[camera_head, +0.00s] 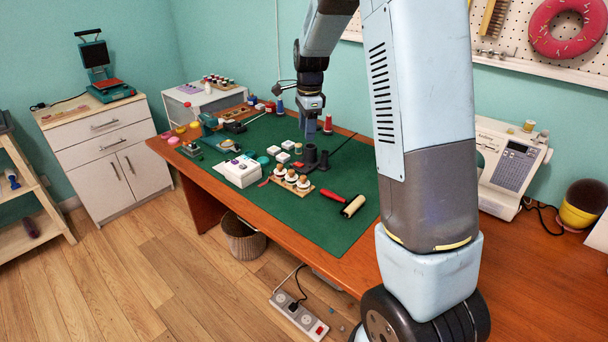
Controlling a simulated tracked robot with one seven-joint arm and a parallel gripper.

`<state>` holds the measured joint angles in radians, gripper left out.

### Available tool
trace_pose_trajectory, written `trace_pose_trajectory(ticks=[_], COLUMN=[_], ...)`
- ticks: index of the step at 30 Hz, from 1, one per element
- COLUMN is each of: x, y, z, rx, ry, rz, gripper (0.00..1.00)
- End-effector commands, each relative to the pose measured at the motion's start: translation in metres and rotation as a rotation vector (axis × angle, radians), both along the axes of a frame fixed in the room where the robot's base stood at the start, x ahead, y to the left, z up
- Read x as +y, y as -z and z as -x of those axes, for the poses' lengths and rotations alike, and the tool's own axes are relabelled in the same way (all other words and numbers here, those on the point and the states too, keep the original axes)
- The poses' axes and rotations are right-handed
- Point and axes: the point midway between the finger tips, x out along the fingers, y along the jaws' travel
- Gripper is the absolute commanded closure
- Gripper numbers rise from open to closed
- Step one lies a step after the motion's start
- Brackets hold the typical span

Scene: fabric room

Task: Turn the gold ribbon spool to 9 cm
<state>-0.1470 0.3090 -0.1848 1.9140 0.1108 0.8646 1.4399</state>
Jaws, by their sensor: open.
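A small wooden board (308,191) on the green mat bears a row of three white round pieces with brown tops, which may be the ribbon spools (291,176). They are too small for me to tell which is gold or to read any centimetre marks. My gripper (310,132) points down over the mat, behind the board and apart from it. It is open, with nothing seen between its fingers; the fingertips are small and dark in this view.
Dark upright cylinders (310,155) stand between my gripper and the board. A brayer with a red handle (332,197) lies right of the board, and a white box (240,171) stands left. The front of the green mat (322,230) is clear. A sewing machine (507,165) stands far right.

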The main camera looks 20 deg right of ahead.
Motion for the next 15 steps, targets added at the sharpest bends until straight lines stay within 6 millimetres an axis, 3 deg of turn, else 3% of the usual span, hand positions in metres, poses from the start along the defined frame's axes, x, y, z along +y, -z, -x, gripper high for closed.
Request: trace_pose_trajectory(ticks=[1,6,15], x=[0.001,0.001,0.002], y=[0.015,0.047,0.071], z=[-0.01,-0.032,-0.042], rx=[0.018,0.052,0.066], ry=[0.043,0.167,0.233], rz=[0.004,0.014,0.02], gripper=[0.48,0.48,0.48])
